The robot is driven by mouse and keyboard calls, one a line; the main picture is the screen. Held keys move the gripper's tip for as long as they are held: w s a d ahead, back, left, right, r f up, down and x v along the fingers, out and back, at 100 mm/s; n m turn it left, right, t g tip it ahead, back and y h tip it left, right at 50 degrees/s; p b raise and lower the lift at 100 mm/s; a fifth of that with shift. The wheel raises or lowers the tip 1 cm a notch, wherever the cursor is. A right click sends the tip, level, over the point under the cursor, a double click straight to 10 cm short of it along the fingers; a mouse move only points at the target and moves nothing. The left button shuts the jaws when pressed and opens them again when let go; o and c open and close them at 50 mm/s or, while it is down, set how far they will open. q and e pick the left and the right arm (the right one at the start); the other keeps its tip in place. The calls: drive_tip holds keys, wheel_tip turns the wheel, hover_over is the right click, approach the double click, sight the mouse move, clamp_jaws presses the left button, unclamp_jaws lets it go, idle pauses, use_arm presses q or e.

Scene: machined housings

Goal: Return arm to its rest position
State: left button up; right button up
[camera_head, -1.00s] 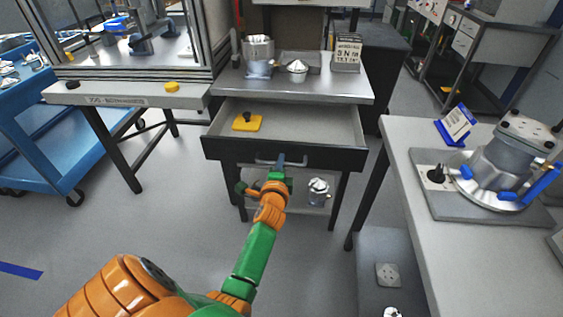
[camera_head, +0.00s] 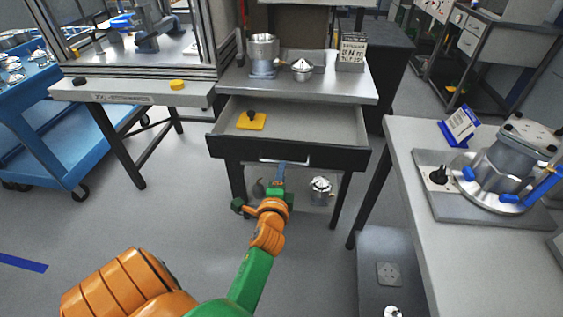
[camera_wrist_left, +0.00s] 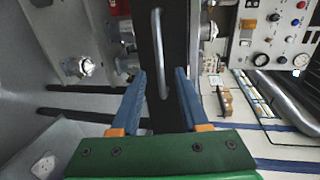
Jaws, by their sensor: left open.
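My left arm reaches in from the bottom of the head view. Its gripper (camera_head: 281,172) is just in front of and below the open drawer (camera_head: 290,157) of the metal workbench. In the left wrist view the two blue fingers (camera_wrist_left: 160,100) are apart with nothing between them. The drawer's bar handle (camera_wrist_left: 158,50) shows beyond the fingertips, and a gap separates them from it. Inside the drawer lies a yellow block with a black knob (camera_head: 251,121). My right gripper is not in view.
The bench top (camera_head: 295,87) holds metal housings and a label card. A grey table (camera_head: 420,160) with a large housing (camera_head: 505,165) stands at right. A blue cart (camera_head: 50,130) and a framed workstation (camera_head: 130,90) stand at left. Open floor lies at lower left.

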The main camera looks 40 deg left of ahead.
use_arm(q)
drive_tip(key=shift+s+d, duration=0.15)
drive_tip(key=shift+s, duration=0.1)
